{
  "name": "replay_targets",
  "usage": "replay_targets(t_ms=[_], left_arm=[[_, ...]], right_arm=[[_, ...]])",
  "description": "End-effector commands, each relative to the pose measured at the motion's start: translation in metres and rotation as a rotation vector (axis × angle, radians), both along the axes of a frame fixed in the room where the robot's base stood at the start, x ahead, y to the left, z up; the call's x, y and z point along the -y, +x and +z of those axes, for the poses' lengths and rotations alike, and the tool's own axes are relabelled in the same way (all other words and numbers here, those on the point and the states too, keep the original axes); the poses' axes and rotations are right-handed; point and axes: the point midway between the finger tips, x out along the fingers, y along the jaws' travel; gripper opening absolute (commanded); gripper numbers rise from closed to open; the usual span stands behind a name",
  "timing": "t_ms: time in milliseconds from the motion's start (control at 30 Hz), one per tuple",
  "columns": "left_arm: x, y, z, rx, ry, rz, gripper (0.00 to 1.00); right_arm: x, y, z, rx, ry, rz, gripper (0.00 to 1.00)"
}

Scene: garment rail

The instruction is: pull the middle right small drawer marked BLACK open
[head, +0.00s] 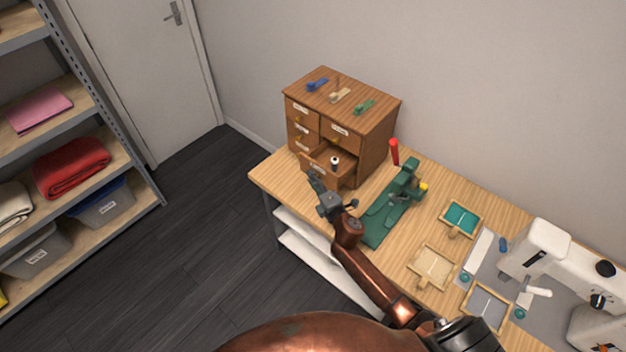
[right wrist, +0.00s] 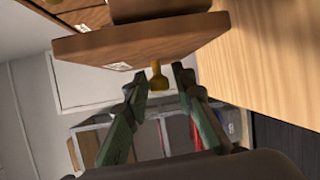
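The wooden drawer cabinet (head: 375,135) stands at the far left end of the table. One small drawer (head: 320,172), in the right column below the top one, sticks out from its front with a spool (head: 335,162) inside. Its label is too small to read. In the right wrist view the drawer front (right wrist: 190,40) bears a brass knob (right wrist: 158,77) and a pale label. My right gripper (head: 318,187) is at this drawer front. In the wrist view its fingers (right wrist: 162,78) stand apart on either side of the knob, with gaps showing. My left gripper is out of view.
A green clamp-like device (head: 385,215) with a red handle stands right of the cabinet, close to my right arm. Small trays (head: 432,266) and a white sewing machine (head: 545,250) lie further right. A shelf rack (head: 120,150) stands at left; the floor between is clear.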

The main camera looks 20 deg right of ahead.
Motion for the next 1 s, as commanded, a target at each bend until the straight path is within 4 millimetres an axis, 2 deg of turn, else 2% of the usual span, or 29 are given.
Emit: replay_targets(t_ms=[100, 333, 467, 567, 800, 1000], left_arm=[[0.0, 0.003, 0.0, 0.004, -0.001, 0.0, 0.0], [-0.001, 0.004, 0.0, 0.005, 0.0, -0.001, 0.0], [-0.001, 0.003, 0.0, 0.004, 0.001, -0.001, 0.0], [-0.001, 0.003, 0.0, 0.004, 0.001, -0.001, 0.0], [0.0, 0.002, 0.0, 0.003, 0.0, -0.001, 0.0], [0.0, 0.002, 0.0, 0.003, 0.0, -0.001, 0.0]], right_arm=[[0.0, 0.0, 0.0, 0.0, 0.0, 0.0, 0.32], [0.0, 0.0, 0.0, 0.001, 0.0, 0.0, 0.32], [0.001, -0.008, 0.0, -0.001, -0.001, 0.0, 0.32], [0.002, -0.022, 0.002, -0.001, -0.001, 0.001, 0.32], [0.005, -0.073, 0.007, -0.002, 0.0, 0.0, 0.32], [0.007, -0.105, 0.012, -0.001, 0.0, 0.0, 0.32]])
